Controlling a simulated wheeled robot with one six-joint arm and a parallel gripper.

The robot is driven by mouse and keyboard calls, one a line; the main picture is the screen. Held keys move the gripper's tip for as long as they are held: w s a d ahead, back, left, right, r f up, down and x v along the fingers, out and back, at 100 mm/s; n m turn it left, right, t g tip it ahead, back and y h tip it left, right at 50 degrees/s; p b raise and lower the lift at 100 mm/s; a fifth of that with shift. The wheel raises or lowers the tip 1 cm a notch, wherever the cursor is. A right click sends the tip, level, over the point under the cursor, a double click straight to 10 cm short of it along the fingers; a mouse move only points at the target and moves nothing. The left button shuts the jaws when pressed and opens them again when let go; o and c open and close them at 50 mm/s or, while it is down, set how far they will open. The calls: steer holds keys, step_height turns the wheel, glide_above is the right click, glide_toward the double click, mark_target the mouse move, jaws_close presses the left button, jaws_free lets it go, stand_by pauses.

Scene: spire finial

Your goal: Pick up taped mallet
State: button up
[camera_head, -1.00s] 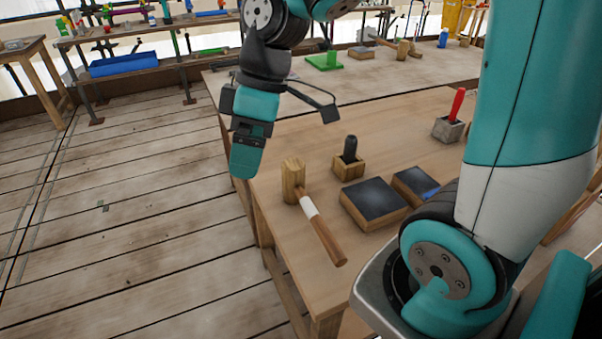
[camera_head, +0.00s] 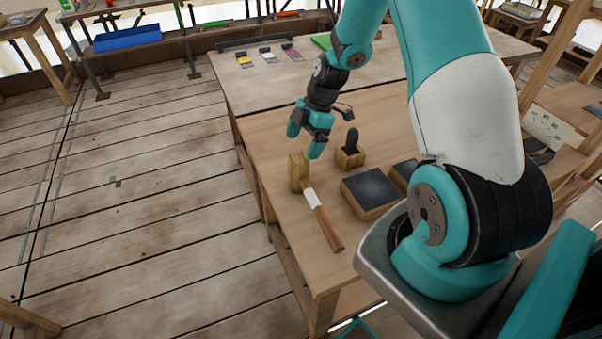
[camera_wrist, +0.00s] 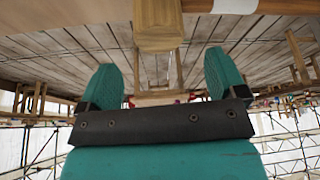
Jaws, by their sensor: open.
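The taped mallet lies on the wooden workbench (camera_head: 262,150) near its left edge. It has a wooden head (camera_head: 299,171), a white tape band (camera_head: 311,197) and a brown handle (camera_head: 328,230) that points toward the front right. My gripper (camera_head: 304,146) is open and empty, above the bench just beyond the mallet head. In the wrist view my two teal fingers (camera_wrist: 166,85) are spread apart. The mallet head (camera_wrist: 158,25) shows ahead at the top between them, with the white tape (camera_wrist: 235,5) at upper right. The fingers appear apart from it.
A wooden block holding a dark-handled tool (camera_head: 351,152) stands right of my gripper. A dark-topped block (camera_head: 371,190) lies right of the mallet, with another (camera_head: 404,173) beside it. Several small scraper-like tools (camera_head: 268,55) lie on the far bench.

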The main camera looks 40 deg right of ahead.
mark_target(300, 156)
steer(key=shift+x, duration=0.9)
steer(key=f+p, duration=0.1)
steer(key=f, duration=0.2)
steer(key=f+p, duration=0.1)
steer(key=shift+a+f+p, duration=0.15)
steer(key=shift+a+p, duration=0.2)
steer(key=shift+a+f, duration=0.2)
steer(key=shift+f, duration=0.4)
steer(key=c, duration=1.1)
steer(key=shift+r, duration=0.1)
